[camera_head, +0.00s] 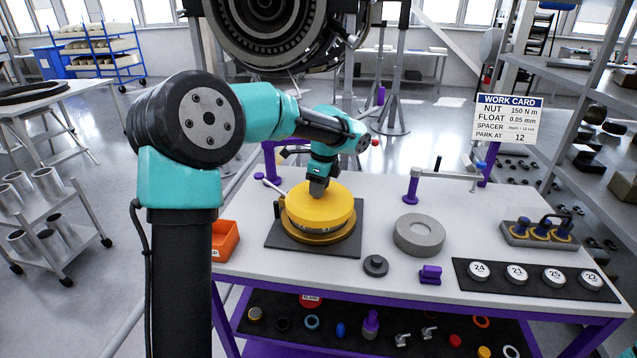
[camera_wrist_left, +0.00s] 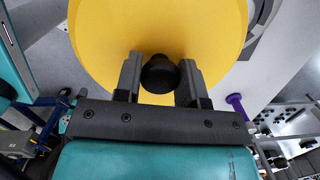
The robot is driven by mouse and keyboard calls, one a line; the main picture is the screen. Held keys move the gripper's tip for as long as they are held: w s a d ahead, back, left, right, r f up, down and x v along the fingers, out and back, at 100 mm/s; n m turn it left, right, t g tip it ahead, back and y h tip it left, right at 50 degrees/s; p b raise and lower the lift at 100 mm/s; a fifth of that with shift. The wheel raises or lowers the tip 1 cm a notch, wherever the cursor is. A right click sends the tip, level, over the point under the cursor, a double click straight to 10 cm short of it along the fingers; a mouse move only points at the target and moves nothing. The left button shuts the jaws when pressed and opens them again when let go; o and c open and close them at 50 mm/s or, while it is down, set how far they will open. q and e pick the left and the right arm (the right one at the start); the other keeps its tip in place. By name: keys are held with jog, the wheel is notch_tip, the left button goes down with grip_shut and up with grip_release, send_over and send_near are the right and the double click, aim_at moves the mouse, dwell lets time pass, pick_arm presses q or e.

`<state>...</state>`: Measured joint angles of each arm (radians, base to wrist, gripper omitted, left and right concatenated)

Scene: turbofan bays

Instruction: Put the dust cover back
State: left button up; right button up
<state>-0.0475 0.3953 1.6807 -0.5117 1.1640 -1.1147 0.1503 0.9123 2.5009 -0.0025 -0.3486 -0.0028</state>
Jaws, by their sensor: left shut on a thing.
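The dust cover (camera_head: 335,208) is a wide yellow disc with a black knob (camera_wrist_left: 160,74) at its middle. It is over a gold-rimmed round unit (camera_head: 318,238) on a dark square plate (camera_head: 285,243). From these views I cannot tell whether it is fully seated or slightly raised; it looks about level. My left gripper (camera_head: 319,190) points down at the cover's top. In the wrist view, the left gripper's fingers (camera_wrist_left: 160,68) stand on both sides of the knob and are shut on it. The cover hides the unit's top. My right gripper is not in view.
A grey ring (camera_head: 419,234) and a small dark knobbed part (camera_head: 376,265) lie right of the plate. A purple block (camera_head: 430,274), a mat (camera_head: 508,280) with numbered discs, and a tool holder (camera_head: 540,234) are farther right. An orange bin (camera_head: 225,240) is left.

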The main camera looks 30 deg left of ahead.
pick_arm(q)
jog(key=w+a, duration=0.2)
jog(key=w, duration=0.1)
jog(key=w+a, duration=0.2)
jog(key=w, duration=0.1)
jog(key=w+a+f, duration=0.1)
jog(key=w+a, duration=0.1)
jog(key=w, duration=0.1)
jog(key=shift+w, duration=0.3)
jog(key=shift+f, duration=1.8)
jog(key=shift+f, duration=0.6)
jog(key=o, duration=1)
jog(key=shift+o, duration=0.2)
